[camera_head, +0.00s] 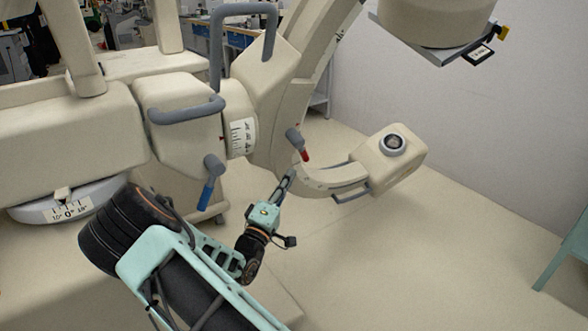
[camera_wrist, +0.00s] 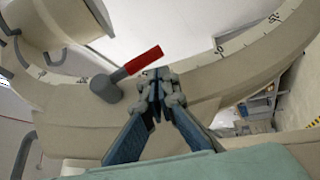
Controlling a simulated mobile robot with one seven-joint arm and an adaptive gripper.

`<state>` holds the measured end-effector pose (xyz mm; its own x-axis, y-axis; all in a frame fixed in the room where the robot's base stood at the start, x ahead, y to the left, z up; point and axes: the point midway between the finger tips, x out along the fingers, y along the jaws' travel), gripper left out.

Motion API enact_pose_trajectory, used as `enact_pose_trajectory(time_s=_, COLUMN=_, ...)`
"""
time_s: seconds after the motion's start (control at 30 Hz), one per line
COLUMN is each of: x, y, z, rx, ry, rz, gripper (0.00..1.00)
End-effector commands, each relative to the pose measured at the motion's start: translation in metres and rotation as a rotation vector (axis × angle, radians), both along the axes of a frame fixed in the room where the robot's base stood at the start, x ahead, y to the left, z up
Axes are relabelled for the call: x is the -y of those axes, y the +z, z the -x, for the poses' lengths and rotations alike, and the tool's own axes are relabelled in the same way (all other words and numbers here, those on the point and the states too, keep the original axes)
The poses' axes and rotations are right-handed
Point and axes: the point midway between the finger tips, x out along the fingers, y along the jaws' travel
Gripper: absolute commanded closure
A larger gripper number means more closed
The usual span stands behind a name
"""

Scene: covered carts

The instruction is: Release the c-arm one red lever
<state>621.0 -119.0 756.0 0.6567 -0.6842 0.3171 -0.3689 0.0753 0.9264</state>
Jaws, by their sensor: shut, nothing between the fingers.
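The red lever (camera_head: 305,155) sits on the side of the C-arm's curved beam (camera_head: 345,178), on a grey hub. In the wrist view the red lever (camera_wrist: 142,61) points up and to the right from its grey hub (camera_wrist: 105,88). My gripper (camera_head: 289,174) is just below and left of the lever in the head view. In the wrist view my gripper (camera_wrist: 158,80) has its fingertips together, near the lever's red end. Nothing shows between the fingers. I cannot tell whether the fingertips touch the lever.
A blue-handled lever (camera_head: 207,193) hangs from the C-arm joint to the left. A grey handle bar (camera_head: 187,109) is above it. The floor (camera_head: 420,240) to the right is clear; a green table (camera_head: 563,252) stands at the right edge.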

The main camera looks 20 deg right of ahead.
Motion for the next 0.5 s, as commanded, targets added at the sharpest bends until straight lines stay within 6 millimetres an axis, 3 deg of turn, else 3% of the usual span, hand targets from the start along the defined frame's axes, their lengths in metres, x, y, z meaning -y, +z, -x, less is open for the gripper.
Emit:
enact_pose_trajectory(time_s=0.2, x=-0.018, y=-0.009, z=0.018, rx=0.000, ry=0.000, rz=0.000, gripper=1.00)
enact_pose_trajectory(time_s=0.5, x=-0.021, y=-0.010, z=0.021, rx=0.001, ry=-0.001, rz=0.000, gripper=1.00)
